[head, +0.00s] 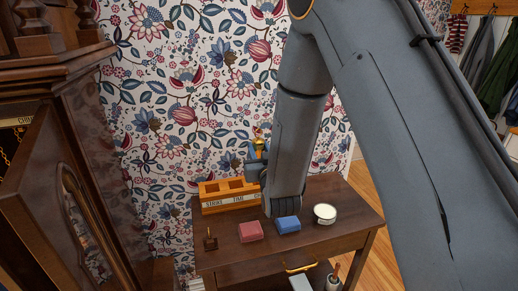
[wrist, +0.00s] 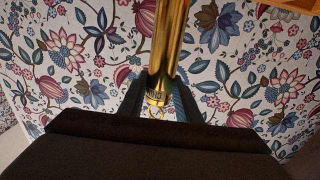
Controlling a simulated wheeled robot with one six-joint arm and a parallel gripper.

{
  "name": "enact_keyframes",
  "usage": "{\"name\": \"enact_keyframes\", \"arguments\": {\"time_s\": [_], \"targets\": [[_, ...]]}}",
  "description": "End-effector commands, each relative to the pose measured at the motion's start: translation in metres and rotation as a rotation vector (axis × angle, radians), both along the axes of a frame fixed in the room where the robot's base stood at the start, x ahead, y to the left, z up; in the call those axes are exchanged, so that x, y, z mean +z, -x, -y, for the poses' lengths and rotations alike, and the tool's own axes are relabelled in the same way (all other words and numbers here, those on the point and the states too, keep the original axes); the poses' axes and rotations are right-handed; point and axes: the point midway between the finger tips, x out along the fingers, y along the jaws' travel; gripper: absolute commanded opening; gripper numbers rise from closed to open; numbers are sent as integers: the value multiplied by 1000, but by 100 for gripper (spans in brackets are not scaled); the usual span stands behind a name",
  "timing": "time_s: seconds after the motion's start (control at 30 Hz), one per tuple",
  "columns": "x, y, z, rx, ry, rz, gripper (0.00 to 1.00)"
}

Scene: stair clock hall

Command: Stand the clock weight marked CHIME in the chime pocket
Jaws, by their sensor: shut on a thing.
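My gripper (head: 257,157) is shut on a brass clock weight (wrist: 170,45), a shiny cylinder gripped near its end with a small ring. In the head view only a bit of brass (head: 259,141) shows, above and behind the wooden pocket rack. The orange wooden rack (head: 215,201) stands at the back of the side table, with square pockets and a lettered front strip. TIME is the middle label; the right label begins with C. My arm hides the right pocket, the chime end.
The side table (head: 220,262) holds a pink block (head: 250,231), a blue block (head: 288,225), a white-topped round tin (head: 325,214) and a small dark wooden piece (head: 210,241). Its drawer (head: 262,279) stands open. A dark clock case (head: 85,140) is at left; papered wall behind.

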Motion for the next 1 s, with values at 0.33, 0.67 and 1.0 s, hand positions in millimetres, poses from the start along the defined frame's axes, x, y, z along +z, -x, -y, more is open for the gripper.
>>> {"name": "enact_keyframes", "arguments": {"time_s": [0.33,0.67,1.0], "targets": [[-2,-1,-1,0,-3,10,0],[-8,-1,-1,0,-3,10,0],[-14,-1,-1,0,-3,10,0]]}}
